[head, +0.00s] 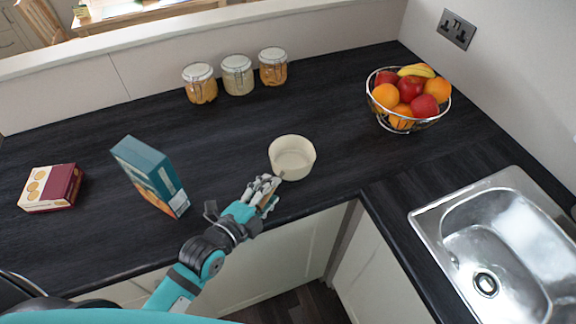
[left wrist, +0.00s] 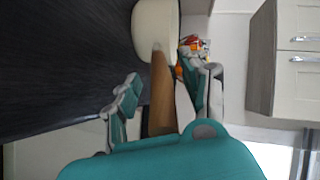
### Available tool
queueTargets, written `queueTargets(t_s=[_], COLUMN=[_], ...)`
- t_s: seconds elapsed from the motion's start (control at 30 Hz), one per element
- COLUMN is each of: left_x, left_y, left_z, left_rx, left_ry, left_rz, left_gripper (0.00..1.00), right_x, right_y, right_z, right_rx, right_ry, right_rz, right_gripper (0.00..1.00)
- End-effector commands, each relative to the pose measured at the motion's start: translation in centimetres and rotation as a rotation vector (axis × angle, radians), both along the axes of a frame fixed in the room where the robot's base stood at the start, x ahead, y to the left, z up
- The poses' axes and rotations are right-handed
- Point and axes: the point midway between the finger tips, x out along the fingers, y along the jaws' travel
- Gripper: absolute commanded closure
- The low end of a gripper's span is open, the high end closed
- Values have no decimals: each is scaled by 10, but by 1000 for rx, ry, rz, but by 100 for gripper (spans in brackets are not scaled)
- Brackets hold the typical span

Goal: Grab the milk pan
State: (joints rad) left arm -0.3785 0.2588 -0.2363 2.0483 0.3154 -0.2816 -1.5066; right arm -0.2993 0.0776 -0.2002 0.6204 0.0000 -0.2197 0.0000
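The milk pan (head: 292,157) is a round cream pan with a wooden handle. It stands upright on the dark counter near the front edge, its handle pointing toward me. In the left wrist view the pan (left wrist: 156,28) shows at the top, with the handle running down between my fingers. My left gripper (head: 265,190) is at the handle, with fingers apart on either side of it. In the left wrist view the left gripper (left wrist: 165,98) shows a gap between the left finger and the handle; the right finger is close to it, contact unclear. My right gripper is not in view.
A teal box (head: 150,175) and a red-and-cream box (head: 50,188) stand to the left. Several lidded jars, one of them the middle jar (head: 238,75), line the back. A wire fruit basket (head: 408,118) and a steel sink (head: 490,250) are at right. Counter behind the pan is clear.

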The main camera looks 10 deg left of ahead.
Motion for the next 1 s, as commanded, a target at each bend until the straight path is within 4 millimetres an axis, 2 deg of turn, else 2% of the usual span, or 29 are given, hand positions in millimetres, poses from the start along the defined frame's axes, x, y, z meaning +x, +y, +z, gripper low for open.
queueTargets(t_s=[0.07,0.3,0.83,1.0], left_x=[0,0,0,0], left_y=[0,0,0,0], left_z=[0,0,2,11], left_rx=[0,0,-1,-1], left_ry=[0,0,-3,-6], left_rz=[0,0,1,0], left_gripper=[68,99,100,100], right_x=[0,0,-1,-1], right_y=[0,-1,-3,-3], right_z=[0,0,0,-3], right_rx=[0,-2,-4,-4], right_ry=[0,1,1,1], right_rz=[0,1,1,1], right_gripper=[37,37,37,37])
